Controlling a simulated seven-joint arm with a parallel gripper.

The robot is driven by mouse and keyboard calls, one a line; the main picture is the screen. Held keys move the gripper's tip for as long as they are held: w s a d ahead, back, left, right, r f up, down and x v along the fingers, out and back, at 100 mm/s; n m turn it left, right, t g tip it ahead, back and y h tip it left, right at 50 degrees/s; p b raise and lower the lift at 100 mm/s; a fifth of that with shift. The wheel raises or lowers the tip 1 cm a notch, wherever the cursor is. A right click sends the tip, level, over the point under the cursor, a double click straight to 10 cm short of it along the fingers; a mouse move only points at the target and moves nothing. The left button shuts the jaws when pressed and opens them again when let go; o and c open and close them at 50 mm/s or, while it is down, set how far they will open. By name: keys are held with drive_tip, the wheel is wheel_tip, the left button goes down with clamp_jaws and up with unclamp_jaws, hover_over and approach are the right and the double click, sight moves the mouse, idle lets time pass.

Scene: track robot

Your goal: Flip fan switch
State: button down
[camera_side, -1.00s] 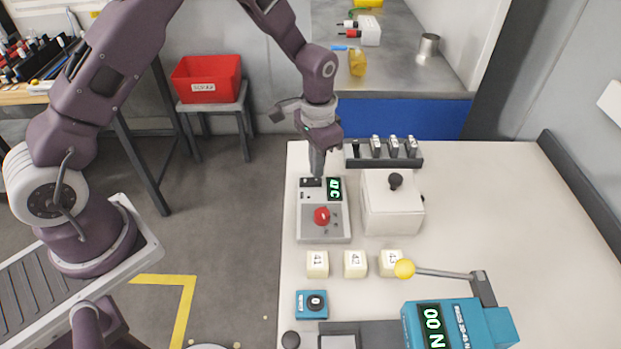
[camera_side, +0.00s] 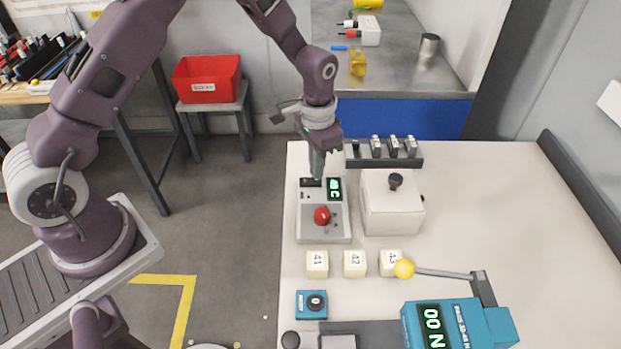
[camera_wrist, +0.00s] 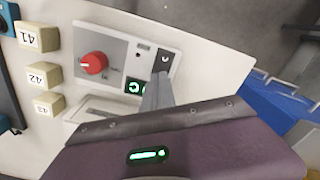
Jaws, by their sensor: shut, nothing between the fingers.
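A light grey control box (camera_side: 339,230) stands near the left edge of the white table. It has a red knob (camera_side: 322,216), a green lit display (camera_side: 334,189) and a small dark switch panel (camera_side: 310,183) at its far left. The wrist view shows the same knob (camera_wrist: 93,64) and a dark switch panel (camera_wrist: 164,59) with a light mark. My gripper (camera_side: 316,175) is shut and empty, pointing down with its tips at the switch panel. In the wrist view its fingers (camera_wrist: 157,90) partly cover the display and the panel's lower edge. I cannot tell whether the tips touch the switch.
A white lidded box (camera_side: 392,208) stands right of the control box, and a dark rack (camera_side: 384,157) stands behind it. Several numbered cream blocks (camera_side: 355,264) and a blue device (camera_side: 450,325) with a yellow-knobbed lever stand in front. The table's right side is clear.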

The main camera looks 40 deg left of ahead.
drive_tip(key=shift+f, duration=0.8)
drive_tip(key=shift+r, duration=3.55)
drive_tip(key=shift+r, duration=0.1)
drive_tip(key=s+a+r+n+t, duration=0.1)
drive_tip(key=s+r, duration=0.4)
drive_tip(key=r, duration=0.3)
drive_tip(key=s+a+r+t, duration=0.1)
drive_tip(key=s+r+t, duration=0.1)
drive_tip(key=s+r, duration=0.5)
drive_tip(key=s+r+n+t, duration=0.1)
drive_tip(key=s+r, duration=0.1)
drive_tip(key=s, duration=0.5)
drive_tip(key=s+r+n+t, duration=0.1)
drive_tip(key=s+r, duration=0.2)
drive_tip(key=s, duration=0.5)
drive_tip(key=shift+s+a+r+t, duration=0.15)
drive_tip(key=shift+a+r+t, duration=0.05)
drive_tip(key=shift+r+t, duration=0.1)
